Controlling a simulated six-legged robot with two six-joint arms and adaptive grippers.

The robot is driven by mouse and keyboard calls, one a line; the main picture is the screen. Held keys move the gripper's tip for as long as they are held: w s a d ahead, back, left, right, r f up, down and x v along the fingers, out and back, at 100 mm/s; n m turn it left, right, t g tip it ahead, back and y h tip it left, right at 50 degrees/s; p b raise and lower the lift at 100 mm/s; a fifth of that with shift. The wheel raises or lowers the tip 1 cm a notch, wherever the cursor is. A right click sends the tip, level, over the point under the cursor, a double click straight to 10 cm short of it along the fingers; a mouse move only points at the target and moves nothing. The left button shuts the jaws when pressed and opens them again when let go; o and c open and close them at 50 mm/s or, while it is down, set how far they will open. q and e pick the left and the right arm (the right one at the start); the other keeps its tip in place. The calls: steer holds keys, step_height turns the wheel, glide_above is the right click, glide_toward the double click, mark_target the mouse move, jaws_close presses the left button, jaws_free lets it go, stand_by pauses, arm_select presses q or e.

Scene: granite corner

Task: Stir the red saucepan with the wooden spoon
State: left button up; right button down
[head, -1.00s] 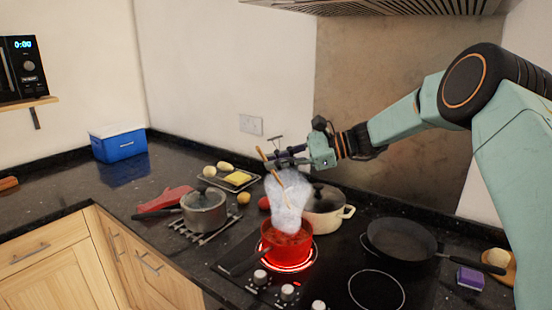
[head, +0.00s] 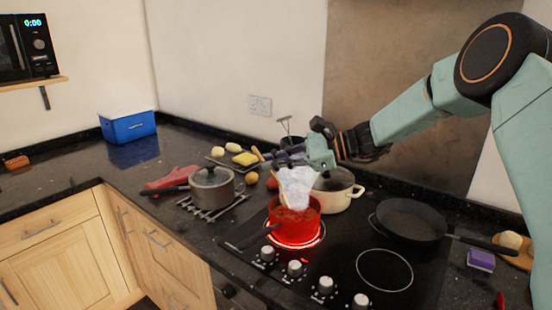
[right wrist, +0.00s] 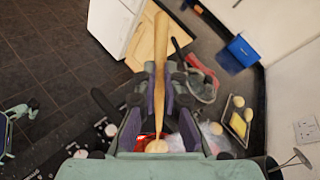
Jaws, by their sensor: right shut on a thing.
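The red saucepan (head: 307,232) stands on a glowing red ring of the hob, with reddish contents and white steam rising. My right gripper (head: 300,158) is above the saucepan, shut on the wooden spoon (head: 257,154). In the right wrist view the spoon (right wrist: 160,55) runs between the fingers (right wrist: 158,105), its handle sticking out well past them. In the wrist view only a bit of red saucepan shows below the fingers.
A lidded grey pot (head: 211,190) stands on a rack to the left, by a red mitt (head: 172,179). A cream lidded pot (head: 345,197) is just behind the saucepan. A black frying pan (head: 410,220) is to the right. A blue box (head: 128,127) stands far left.

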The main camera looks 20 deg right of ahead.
mark_target(280, 183)
steer(key=d+f+b, duration=0.1)
steer(key=f, duration=0.1)
steer(key=w+d+f+b, duration=0.1)
steer(key=f+b, duration=0.1)
steer(key=d+f+b, duration=0.1)
steer(key=f, duration=0.1)
steer(key=shift+w+b, duration=0.3)
steer(key=shift+w, duration=0.05)
steer(key=shift+w+d+f+b, duration=0.25)
steer(key=shift+d+f+b, duration=0.05)
steer(key=shift+f+b, duration=0.2)
steer(key=shift+w+d+f+b, duration=0.2)
steer(key=shift+d+f+b, duration=0.15)
steer(key=shift+f, duration=0.15)
steer(key=shift+s+r, duration=0.1)
steer(key=shift+a, duration=0.1)
